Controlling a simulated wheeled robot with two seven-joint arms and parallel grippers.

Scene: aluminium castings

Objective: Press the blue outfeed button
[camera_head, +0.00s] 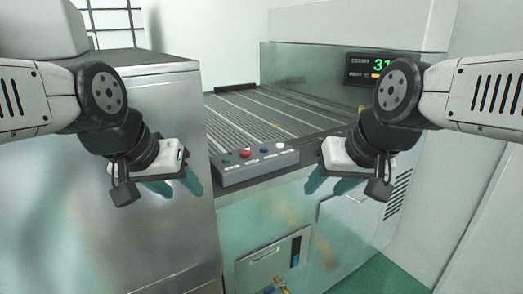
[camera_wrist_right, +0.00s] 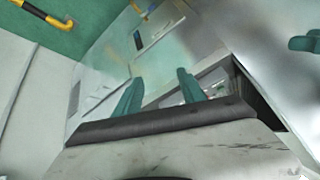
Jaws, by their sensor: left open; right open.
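A grey button box (camera_head: 255,168) sits at the front edge of the conveyor, in the middle of the head view. On its top are a green button (camera_head: 226,158), a red button (camera_head: 245,153), a small blue button (camera_head: 264,150) and a white button (camera_head: 280,146). My left gripper (camera_head: 177,187) is open and empty, left of the box. My right gripper (camera_head: 330,185) is open and empty, right of the box and apart from it. In the right wrist view its two teal fingers (camera_wrist_right: 158,95) stand apart with nothing between them. I cannot make out the buttons in that view.
A ribbed conveyor (camera_head: 262,112) runs back behind the box. A display panel (camera_head: 369,68) stands at the back right. A large metal cabinet (camera_head: 160,235) fills the left. A yellow-and-black rail (camera_wrist_right: 48,15) shows over the green floor in the right wrist view.

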